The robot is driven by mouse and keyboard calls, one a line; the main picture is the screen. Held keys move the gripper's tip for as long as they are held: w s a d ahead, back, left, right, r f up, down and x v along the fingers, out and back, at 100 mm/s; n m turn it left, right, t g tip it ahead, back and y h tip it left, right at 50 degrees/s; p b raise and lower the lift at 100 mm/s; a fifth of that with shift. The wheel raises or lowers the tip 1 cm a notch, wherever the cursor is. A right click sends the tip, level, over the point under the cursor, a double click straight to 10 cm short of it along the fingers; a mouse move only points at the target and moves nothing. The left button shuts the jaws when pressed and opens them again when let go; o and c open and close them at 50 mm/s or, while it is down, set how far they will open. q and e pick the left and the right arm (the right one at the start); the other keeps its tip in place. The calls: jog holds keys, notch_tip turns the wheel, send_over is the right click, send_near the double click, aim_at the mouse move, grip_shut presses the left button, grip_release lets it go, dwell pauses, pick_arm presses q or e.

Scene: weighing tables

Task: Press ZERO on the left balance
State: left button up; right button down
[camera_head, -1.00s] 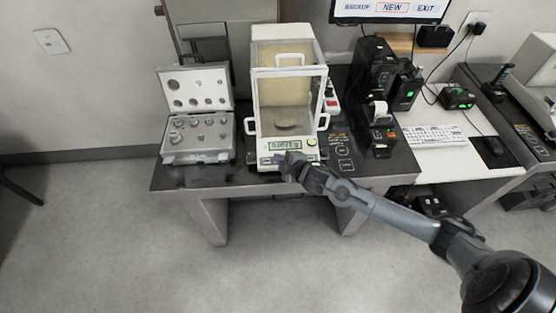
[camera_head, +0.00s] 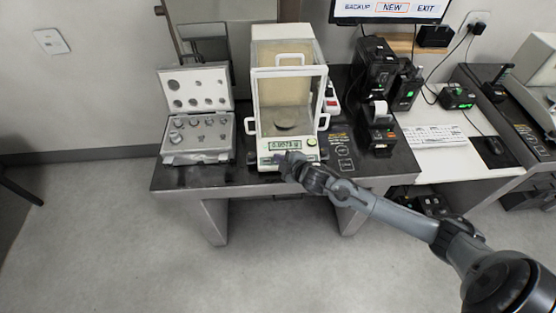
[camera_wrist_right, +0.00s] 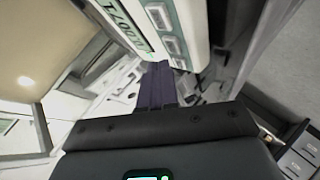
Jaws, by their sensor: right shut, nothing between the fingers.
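The left balance (camera_head: 258,121) is a white unit with a glass draft shield on the dark table. Its green display (camera_head: 284,145) is lit, and a round pan (camera_head: 285,126) shows inside. My right gripper (camera_head: 287,160) is shut and empty, with its tips at the balance's front panel just under the display. In the right wrist view the shut dark fingers (camera_wrist_right: 158,84) point at the panel, close to its grey buttons (camera_wrist_right: 176,47); I cannot tell whether they touch. The button labels are not readable. My left gripper is not in view.
An open case of weights (camera_head: 198,137) stands left of the balance. Black devices (camera_head: 377,125) stand to its right, with a white keyboard (camera_head: 436,136) on the side table. A monitor (camera_head: 390,9) hangs above. The floor in front is clear.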

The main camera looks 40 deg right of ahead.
jog(key=shift+f, duration=0.2)
jog(key=shift+w+d+f, duration=0.1)
jog(key=shift+w+f, duration=0.05)
jog(key=shift+f, duration=0.1)
jog(key=shift+f, duration=0.1)
dwell(0.5)
jog(key=shift+w+f, duration=0.1)
jog(key=shift+f, duration=0.15)
dwell(0.4)
jog(key=shift+r, duration=0.1)
jog(key=shift+s+r+p, duration=0.2)
jog(key=shift+r+p, duration=0.4)
jog(key=shift+p, duration=0.05)
jog(key=shift+r, duration=0.1)
